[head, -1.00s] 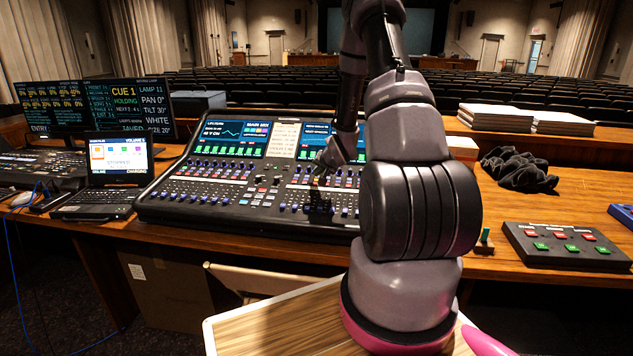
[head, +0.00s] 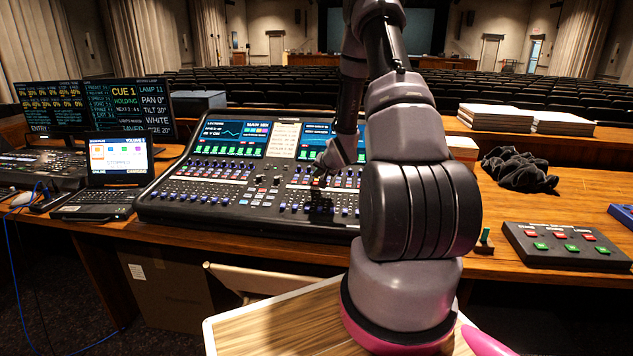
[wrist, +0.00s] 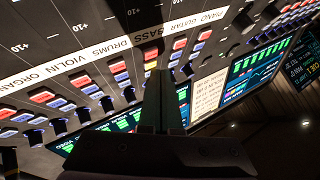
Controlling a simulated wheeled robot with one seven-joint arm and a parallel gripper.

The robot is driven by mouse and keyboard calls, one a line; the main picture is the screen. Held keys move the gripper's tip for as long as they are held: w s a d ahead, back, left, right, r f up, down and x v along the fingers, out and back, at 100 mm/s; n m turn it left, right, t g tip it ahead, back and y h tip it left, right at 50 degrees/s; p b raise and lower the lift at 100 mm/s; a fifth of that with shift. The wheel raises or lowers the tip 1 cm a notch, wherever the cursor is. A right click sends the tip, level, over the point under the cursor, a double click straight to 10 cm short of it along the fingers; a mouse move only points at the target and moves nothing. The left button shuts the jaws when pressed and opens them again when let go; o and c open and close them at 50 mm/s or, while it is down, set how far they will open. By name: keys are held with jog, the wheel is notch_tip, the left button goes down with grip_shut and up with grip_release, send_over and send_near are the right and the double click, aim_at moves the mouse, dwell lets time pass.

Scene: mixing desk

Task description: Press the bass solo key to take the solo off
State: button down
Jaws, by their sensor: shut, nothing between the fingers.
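The mixing desk (head: 240,208) stands on the wooden counter. In the wrist view, the strip label BASS (wrist: 147,27) sits between DRUMS and PIANO. Below it in the picture, the bass column has a red key (wrist: 150,53) and a yellow lit key (wrist: 150,66), which looks like the solo key; other columns show blue there. My gripper (wrist: 160,76) is shut and empty, its tips right at the yellow key. Whether they touch it I cannot tell. The tips hide the rest of that column. In the head view my gripper (head: 318,172) is over the desk's middle.
Neighbouring columns of red and blue keys (wrist: 118,67) lie close on both sides. A laptop (head: 108,180) stands left of the desk. A black button box (head: 565,247), a dark cloth (head: 518,170) and paper stacks (head: 525,119) are on the right.

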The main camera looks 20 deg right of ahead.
jog(key=shift+f, duration=0.25)
dwell(0.4)
jog(key=shift+r, duration=0.7)
jog(key=shift+r, duration=0.1)
jog(key=shift+s+a+r, duration=0.1)
jog(key=shift+s+r, duration=0.05)
jog(key=shift+r, duration=1.05)
jog(key=shift+s+a+r, duration=0.1)
jog(key=shift+r, duration=1.1)
